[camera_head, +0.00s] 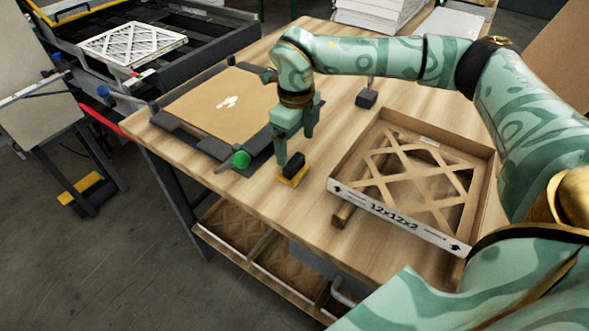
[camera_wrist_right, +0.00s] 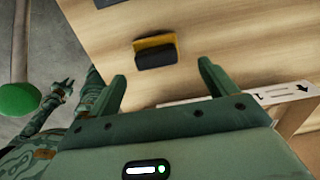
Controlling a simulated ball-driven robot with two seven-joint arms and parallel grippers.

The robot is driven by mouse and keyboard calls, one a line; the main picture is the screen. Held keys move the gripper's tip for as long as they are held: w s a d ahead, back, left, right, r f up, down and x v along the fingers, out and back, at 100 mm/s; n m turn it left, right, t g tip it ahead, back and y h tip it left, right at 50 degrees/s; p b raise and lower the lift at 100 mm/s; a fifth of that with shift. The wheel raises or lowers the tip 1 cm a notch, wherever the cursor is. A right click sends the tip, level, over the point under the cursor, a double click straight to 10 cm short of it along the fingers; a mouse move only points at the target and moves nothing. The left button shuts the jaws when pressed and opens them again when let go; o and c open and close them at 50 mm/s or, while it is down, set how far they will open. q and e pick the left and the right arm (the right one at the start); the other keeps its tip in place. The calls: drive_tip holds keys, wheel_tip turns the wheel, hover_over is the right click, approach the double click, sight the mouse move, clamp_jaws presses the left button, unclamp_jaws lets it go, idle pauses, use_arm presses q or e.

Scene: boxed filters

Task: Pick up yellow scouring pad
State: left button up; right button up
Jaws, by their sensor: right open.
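The yellow scouring pad (camera_head: 291,174) lies on the wooden table near its front edge, with a black block-shaped part on top. In the right wrist view, the pad (camera_wrist_right: 153,42) shows as a yellow strip beside its dark part, ahead of the fingertips. My right gripper (camera_head: 295,143) is open and points down above the pad, with nothing held. Its two fingers also show in the right wrist view (camera_wrist_right: 162,75), apart on either side of the pad's line. A small green shape at the left of the wrist view looks like my left gripper (camera_wrist_right: 63,92); its jaws are unclear.
A cardboard-framed filter box marked 12x12x2 (camera_head: 393,215) lies right of the pad. A dark frame fixture with a brown sheet (camera_head: 190,105) and a green knob (camera_head: 241,159) is on the left. A small black block (camera_head: 367,98) stands behind. Bare table surrounds the pad.

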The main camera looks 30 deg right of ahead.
sight(294, 160)
drive_tip(key=f, duration=0.4)
drive_tip(key=f+b, duration=0.1)
drive_tip(key=f, duration=0.1)
drive_tip(key=shift+a+f, duration=0.15)
drive_tip(key=shift+a, duration=0.1)
drive_tip(key=c, duration=1.1)
